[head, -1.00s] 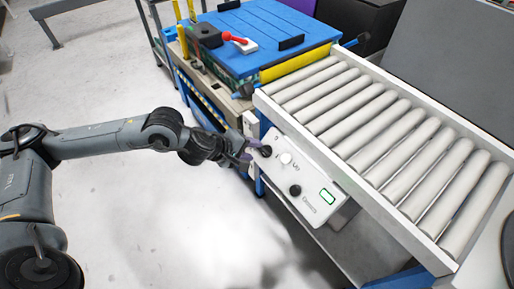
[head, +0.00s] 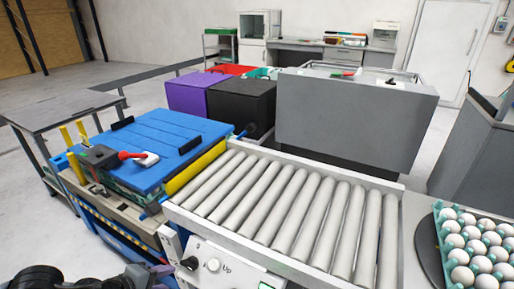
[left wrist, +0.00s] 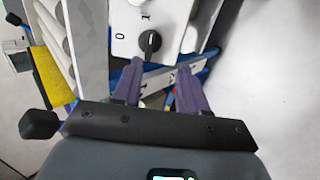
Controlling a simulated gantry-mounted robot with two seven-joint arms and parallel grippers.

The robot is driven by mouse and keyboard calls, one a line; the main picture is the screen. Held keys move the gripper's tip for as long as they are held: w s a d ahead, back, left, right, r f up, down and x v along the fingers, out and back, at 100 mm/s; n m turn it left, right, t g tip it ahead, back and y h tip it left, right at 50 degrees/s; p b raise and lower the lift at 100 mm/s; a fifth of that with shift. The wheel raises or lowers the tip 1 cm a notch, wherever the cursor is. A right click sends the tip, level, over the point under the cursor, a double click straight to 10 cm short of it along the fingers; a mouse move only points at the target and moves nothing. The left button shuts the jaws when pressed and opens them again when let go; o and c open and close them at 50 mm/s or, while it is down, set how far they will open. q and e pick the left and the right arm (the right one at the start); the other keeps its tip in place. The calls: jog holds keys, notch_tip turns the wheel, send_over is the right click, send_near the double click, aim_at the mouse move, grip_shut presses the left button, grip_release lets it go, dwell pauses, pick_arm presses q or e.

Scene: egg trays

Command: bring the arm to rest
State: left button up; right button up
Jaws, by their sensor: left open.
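My left gripper (left wrist: 160,82) shows in the left wrist view with its two purple fingers apart and nothing between them. The white control panel (left wrist: 128,25) and its black knob (left wrist: 150,42) lie just beyond the fingertips, and I see no clear contact. In the head view my left gripper (head: 138,277) and dark wrist are at the bottom left edge, mostly cut off. The control panel (head: 228,275) is right of it, with a knob and the label "Up". My right gripper is not in view.
A roller conveyor (head: 285,160) runs across the middle, beside a blue-topped station (head: 165,140) with a red-handled lever (head: 132,155). A tray of eggs (head: 439,235) stands at the right on a round dark plate. A large grey box (head: 355,120) stands behind.

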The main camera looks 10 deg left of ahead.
pick_arm(q)
jog(key=s+d+r+n+g+h+p, duration=0.1)
jog(key=s+d+h+p, duration=0.1)
jog(key=s+d+p, duration=0.45)
jog(key=s+d+g+h+p, duration=0.1)
jog(key=d+g+h+p, duration=0.15)
jog(key=d, duration=0.65)
jog(key=s+d+r+n+t+p, duration=0.3)
jog(key=d+r+n+p, duration=0.4)
jog(key=r+n+p, duration=0.45)
jog(key=s+a+f+m+g+y+p, duration=0.15)
jog(key=s+a+m+y, duration=0.35)
jog(key=m, duration=1)
jog(key=s+a+f+m+g+y+p, duration=0.1)
jog(key=s+a+m+g+y+p, duration=0.15)
jog(key=a+m, duration=0.9)
jog(key=d+r+m+p, duration=0.1)
jog(key=d+r+p, duration=0.1)
jog(key=r+p, duration=1.7)
jog(key=d+r+m+p, duration=0.2)
jog(key=r+p, duration=1.7)
jog(key=shift+w+r+m+g+h, duration=0.15)
jog(key=shift+w+m+g+h, duration=0.15)
jog(key=shift+g+h, duration=0.1)
